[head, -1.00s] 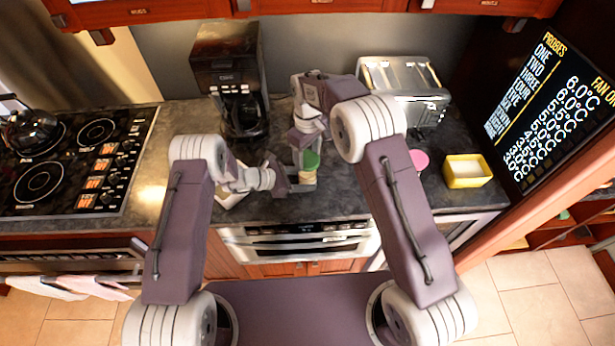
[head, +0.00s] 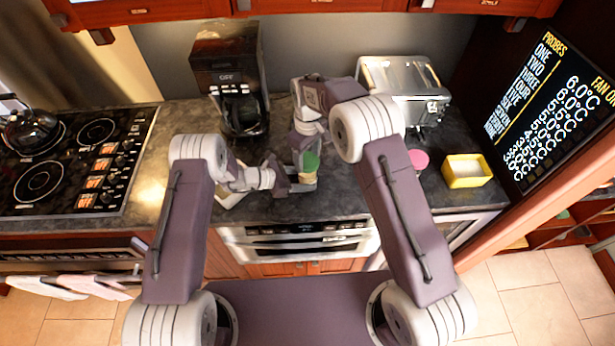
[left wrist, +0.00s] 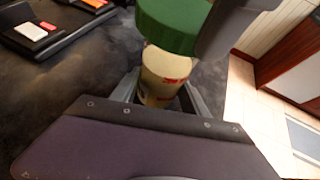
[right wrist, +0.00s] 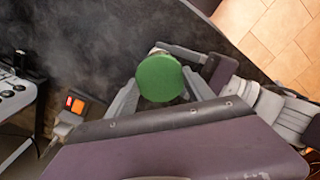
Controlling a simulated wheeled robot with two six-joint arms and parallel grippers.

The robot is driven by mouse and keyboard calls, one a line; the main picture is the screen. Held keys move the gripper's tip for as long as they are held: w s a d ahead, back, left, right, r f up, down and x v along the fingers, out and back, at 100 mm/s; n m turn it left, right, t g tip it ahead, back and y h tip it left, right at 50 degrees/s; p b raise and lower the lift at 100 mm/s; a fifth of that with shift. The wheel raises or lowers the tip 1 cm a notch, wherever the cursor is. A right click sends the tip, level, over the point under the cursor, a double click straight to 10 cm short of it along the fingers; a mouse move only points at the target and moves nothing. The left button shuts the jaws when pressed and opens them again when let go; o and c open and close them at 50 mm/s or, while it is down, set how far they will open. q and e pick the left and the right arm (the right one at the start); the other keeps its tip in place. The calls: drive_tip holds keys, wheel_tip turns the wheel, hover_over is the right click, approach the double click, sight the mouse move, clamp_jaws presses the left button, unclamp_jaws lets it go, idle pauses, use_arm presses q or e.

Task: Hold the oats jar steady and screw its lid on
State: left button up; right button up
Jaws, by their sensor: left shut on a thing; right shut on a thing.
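The oats jar (left wrist: 165,78) is a cream cylinder with red and dark print. It stands on the counter between the fingers of my left gripper (left wrist: 160,95), which is shut on it. In the head view the jar (head: 308,177) is mostly hidden by my grippers. The green lid (right wrist: 160,78) is round and sits between the fingers of my right gripper (right wrist: 165,75), which is shut on it. In the left wrist view the lid (left wrist: 175,22) is directly over the jar's top. I cannot tell whether its threads are engaged.
A coffee maker (head: 238,90) and a toaster (head: 405,85) stand behind. A pink round item (head: 418,159) and a yellow container (head: 467,171) are to the right. The stove (head: 70,160) is at left. The counter's front edge is close to the jar.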

drive_tip(key=shift+f, duration=1.05)
idle(2.8)
use_arm(q)
drive_tip(key=o, duration=0.4)
clamp_jaws()
use_arm(e)
drive_tip(key=o, duration=1.5)
